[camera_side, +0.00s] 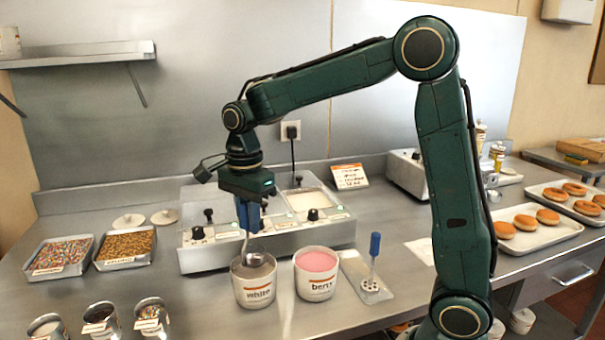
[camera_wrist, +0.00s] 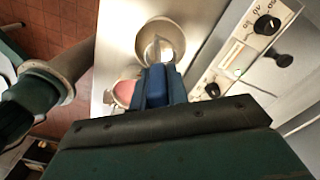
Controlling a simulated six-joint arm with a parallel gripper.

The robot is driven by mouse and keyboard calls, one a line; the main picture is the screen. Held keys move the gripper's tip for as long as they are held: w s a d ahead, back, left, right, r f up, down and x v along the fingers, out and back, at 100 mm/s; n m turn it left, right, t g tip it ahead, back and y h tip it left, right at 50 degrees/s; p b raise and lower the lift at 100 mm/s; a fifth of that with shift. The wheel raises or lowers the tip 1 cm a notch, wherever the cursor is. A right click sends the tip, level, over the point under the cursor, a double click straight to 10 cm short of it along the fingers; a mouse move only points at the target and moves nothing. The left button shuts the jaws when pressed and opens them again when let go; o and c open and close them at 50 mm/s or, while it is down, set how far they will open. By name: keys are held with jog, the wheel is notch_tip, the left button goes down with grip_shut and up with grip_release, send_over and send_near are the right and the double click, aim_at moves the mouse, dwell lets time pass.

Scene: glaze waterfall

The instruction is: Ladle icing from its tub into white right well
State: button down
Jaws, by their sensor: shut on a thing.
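My gripper (camera_side: 249,216) is shut on the blue handle of a ladle (camera_side: 246,245), held roughly upright. The handle also shows between my fingers in the wrist view (camera_wrist: 157,85). The ladle's metal bowl is at the mouth of the tub labelled "white" (camera_side: 254,293), apparently inside its rim. I cannot tell how much icing the bowl holds. The same tub shows in the wrist view (camera_wrist: 143,43). The warmer unit (camera_side: 225,258) with the wells stands behind the tubs. One well at its right (camera_side: 318,201) looks pale inside; my gripper partly hides the others.
A tub of pink icing labelled "berry" (camera_side: 317,286) stands just right of the white tub. Sprinkle trays (camera_side: 125,248) and small cups (camera_side: 101,322) are at left. Donut trays (camera_side: 533,234) are at right.

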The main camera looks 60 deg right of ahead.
jog(key=shift+f, duration=3.05)
jog(key=shift+r, duration=0.15)
jog(key=shift+r, duration=4.1)
jog(key=shift+w+d, duration=0.1)
jog(key=shift+d, duration=0.05)
